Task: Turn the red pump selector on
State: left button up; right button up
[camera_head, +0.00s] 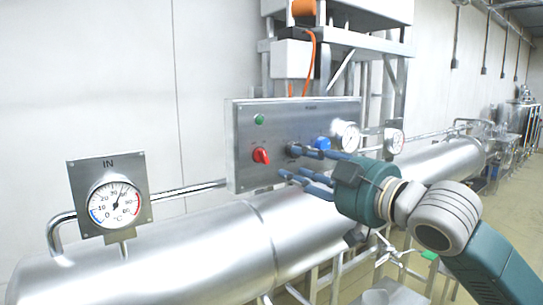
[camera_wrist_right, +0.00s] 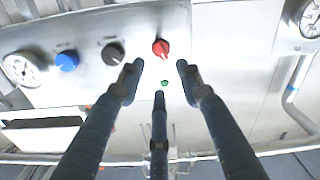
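The red pump selector (camera_head: 261,156) is a red knob with a pale pointer mark, on the front of a steel control panel (camera_head: 245,125). In the right wrist view the red selector (camera_wrist_right: 160,47) appears just beyond the gap between two fingertips. My right gripper (camera_head: 288,162) has its fingers spread, pointing left toward the panel, just right of the selector. It also shows in the right wrist view (camera_wrist_right: 159,76), open and empty, with a third finger in the middle below. I see no contact with the selector. My left gripper is not in view.
A black knob (camera_wrist_right: 113,53) and a blue knob (camera_head: 322,143) sit beside the selector, close to my right fingers. Gauges (camera_head: 346,135) flank the panel's right. A large steel pipe (camera_head: 210,250) runs below.

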aim_at(267, 157)
jog(key=p+x, duration=0.3)
jog(key=x, duration=0.7)
jog(key=shift+f, duration=0.1)
grip_shut()
